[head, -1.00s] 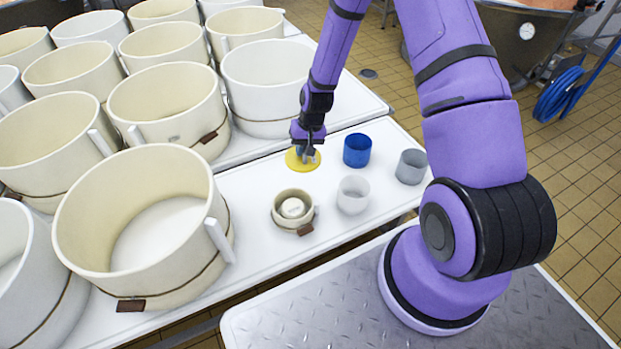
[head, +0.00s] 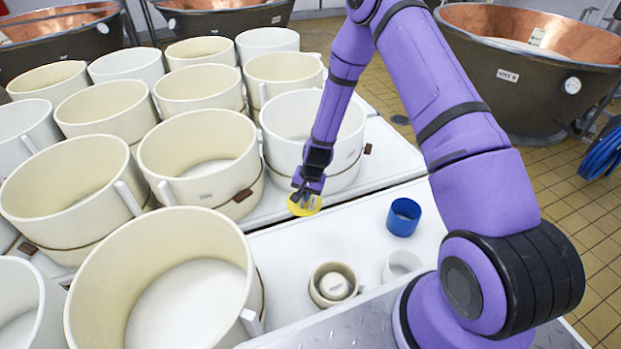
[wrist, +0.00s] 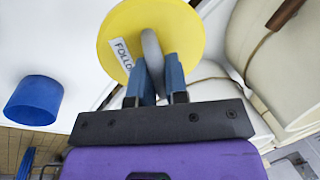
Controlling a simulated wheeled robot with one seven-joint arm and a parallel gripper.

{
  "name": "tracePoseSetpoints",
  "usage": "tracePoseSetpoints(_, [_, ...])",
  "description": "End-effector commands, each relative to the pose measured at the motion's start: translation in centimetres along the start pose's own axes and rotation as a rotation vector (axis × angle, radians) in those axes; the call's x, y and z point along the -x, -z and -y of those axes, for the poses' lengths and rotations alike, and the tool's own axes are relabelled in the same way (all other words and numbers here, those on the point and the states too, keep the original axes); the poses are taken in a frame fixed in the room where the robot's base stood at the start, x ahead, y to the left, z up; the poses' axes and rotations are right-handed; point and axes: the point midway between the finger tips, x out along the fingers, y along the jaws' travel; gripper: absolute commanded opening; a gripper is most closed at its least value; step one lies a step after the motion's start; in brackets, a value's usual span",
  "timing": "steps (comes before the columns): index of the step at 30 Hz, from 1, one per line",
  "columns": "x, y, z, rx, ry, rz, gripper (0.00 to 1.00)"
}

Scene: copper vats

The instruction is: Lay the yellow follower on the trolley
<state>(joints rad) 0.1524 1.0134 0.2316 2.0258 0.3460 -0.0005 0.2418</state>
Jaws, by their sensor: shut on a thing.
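The yellow follower (head: 313,209) is a flat round disc with a grey handle, seen in the head view near the tall white mould. My gripper (head: 305,198) is shut on its handle and seems to hold it above the white table top. In the wrist view the follower (wrist: 185,30) shows a white label reading "FOLLO", partly cut off. The grey handle stands between the blue fingers of my gripper (wrist: 153,75). I cannot tell which surface is the trolley; the nearer white top (head: 340,235) holds the small pots.
A blue cup (head: 403,217), a white cup (head: 402,265) and a small cream mould (head: 333,286) stand on the nearer white top. Large moulds (head: 195,150) crowd the left. Copper vats (head: 540,60) stand behind. The top between follower and blue cup is clear.

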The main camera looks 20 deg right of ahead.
Motion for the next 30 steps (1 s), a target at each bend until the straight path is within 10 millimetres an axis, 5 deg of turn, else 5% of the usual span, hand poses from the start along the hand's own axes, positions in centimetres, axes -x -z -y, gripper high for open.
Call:
tracePoseSetpoints(6, [-6.5,-1.3,-1.3,-0.214,-0.012,-0.046,0.0])
tracePoseSetpoints(12, [-10.7,-2.3,-2.6,-0.349,-0.023,-0.083,0.0])
tracePoseSetpoints(30, [-14.2,-2.8,-3.7,-0.418,-0.03,-0.103,0.0])
